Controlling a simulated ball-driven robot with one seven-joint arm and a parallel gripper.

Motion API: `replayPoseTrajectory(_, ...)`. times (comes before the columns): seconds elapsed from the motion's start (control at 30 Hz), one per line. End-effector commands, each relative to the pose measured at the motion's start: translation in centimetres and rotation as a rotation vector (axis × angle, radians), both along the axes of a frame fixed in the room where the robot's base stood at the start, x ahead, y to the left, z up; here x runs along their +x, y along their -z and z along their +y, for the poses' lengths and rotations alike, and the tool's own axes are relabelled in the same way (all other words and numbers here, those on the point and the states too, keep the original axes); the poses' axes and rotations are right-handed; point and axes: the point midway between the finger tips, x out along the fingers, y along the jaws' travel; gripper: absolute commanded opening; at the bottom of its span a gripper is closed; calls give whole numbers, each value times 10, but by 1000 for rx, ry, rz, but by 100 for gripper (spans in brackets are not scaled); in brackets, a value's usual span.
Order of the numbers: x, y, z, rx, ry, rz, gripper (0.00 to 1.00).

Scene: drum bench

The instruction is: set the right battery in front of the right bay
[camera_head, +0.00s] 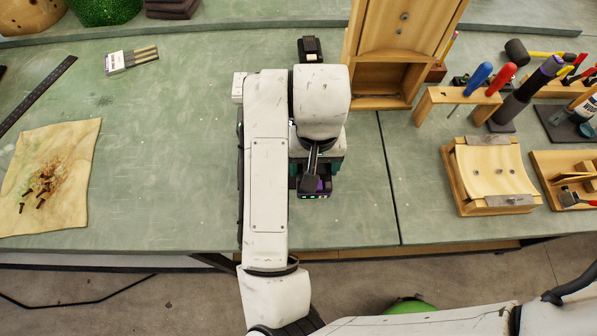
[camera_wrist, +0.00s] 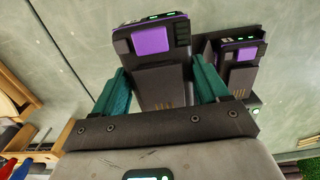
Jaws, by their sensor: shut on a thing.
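A dark battery with a purple panel and green lights (camera_wrist: 155,45) is between the teal fingers of my gripper (camera_wrist: 158,72), which is shut on it. In the head view, the lit end of this battery (camera_head: 313,195) shows just below my gripper (camera_head: 315,168), over the green bench. A second purple-panelled battery (camera_wrist: 238,55) sits in a dark holder (camera_wrist: 257,102) to the right of the held one in the wrist view. My arm hides this second battery in the head view. I cannot tell whether the held battery touches the bench, and I see no empty bay clearly.
A wooden cabinet (camera_head: 385,85) stands behind and right of my gripper. A small black object (camera_head: 310,49) lies at the back. A wooden tool rack (camera_head: 458,97) and a wooden cradle (camera_head: 490,178) are at right. A stained cloth (camera_head: 70,205) lies left. The bench between is clear.

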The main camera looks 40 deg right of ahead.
Motion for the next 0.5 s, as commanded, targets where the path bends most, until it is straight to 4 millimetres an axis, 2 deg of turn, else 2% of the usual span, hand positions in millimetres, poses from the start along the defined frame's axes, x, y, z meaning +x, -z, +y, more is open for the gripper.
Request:
replayPoseTrajectory(0.2, 21, 27, 12, 0, -2, 0, 18)
replayPoseTrajectory(0.37, 26, 35, 14, 0, -1, 0, 18)
replayPoseTrajectory(0.5, 29, 52, 16, 0, -3, 1, 18)
